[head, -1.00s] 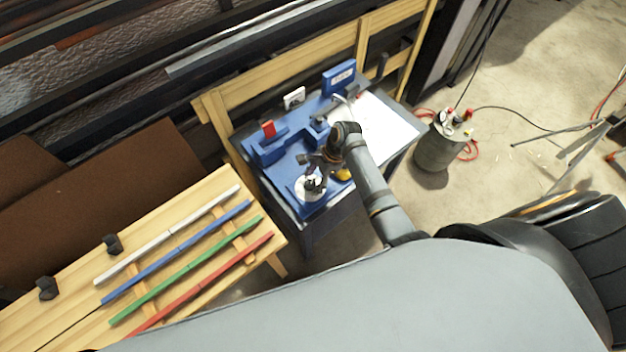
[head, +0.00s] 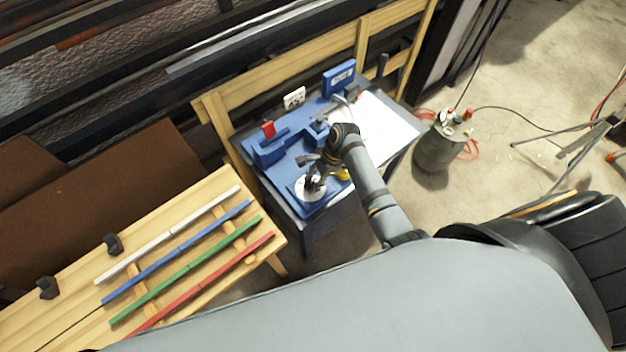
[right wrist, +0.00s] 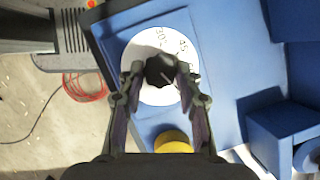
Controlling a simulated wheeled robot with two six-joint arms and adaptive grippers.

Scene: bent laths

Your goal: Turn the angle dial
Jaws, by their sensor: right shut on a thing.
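The angle dial (head: 309,188) is a white disc with black markings at the near corner of the blue bending machine (head: 285,150). In the right wrist view the dial (right wrist: 147,42) has a dark knob (right wrist: 161,72) at its centre with a light pointer line. My right gripper (head: 314,180) is over the dial from above. In the wrist view its two fingers (right wrist: 160,84) are shut on the knob, one on each side. The gripper hides part of the dial in the head view. My left gripper is out of view.
A yellow part (right wrist: 172,141) sits close beside the dial. A small sign reading 45 (head: 294,98) and a blue display box (head: 339,78) stand behind the machine. White, blue, green and red laths (head: 190,270) lie on the wooden bench at the left.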

